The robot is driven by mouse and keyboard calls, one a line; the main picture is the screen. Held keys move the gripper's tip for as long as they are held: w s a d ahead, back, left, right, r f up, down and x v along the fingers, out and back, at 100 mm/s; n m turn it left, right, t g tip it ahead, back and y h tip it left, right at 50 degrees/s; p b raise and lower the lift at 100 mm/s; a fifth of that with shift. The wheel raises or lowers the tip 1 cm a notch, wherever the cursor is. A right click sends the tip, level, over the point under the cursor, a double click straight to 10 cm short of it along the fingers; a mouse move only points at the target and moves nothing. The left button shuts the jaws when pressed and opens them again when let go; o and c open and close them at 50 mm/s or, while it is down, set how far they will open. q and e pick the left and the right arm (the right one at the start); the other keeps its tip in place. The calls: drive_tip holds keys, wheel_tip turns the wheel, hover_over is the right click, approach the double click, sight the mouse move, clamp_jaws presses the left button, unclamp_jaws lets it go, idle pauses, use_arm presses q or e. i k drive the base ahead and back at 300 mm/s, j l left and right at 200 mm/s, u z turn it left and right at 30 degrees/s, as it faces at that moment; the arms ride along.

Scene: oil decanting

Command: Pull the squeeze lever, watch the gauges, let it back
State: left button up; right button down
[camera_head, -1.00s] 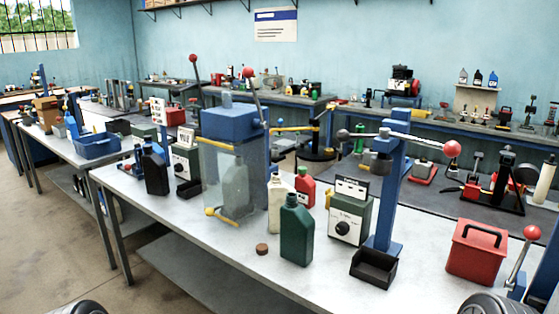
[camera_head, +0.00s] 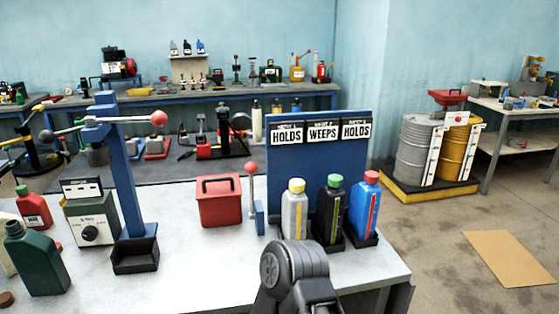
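An upright lever with a red ball knob (camera_head: 251,169) stands on a small blue mount (camera_head: 259,216) beside a blue panel (camera_head: 285,183). In front of the panel stand a grey bottle with a yellow cap (camera_head: 294,213), a black bottle with a green cap (camera_head: 332,212) and a blue bottle with a red cap (camera_head: 365,208), each with a coloured strip. Cards above them read HOLDS (camera_head: 287,134), WEEPS (camera_head: 322,132) and HOLDS (camera_head: 356,131). No dial gauge can be made out there. A dark joint of my arm shows at the bottom centre. Neither gripper's fingers are visible.
Left on the table (camera_head: 190,275) are a blue post press (camera_head: 122,175) with a red-knobbed arm, a dark tray (camera_head: 135,256), a green box with a dial (camera_head: 92,220) and a green bottle (camera_head: 36,262). A red box (camera_head: 219,202) sits mid-table.

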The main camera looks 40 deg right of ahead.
sight(250, 168)
drive_tip(key=z, duration=1.05)
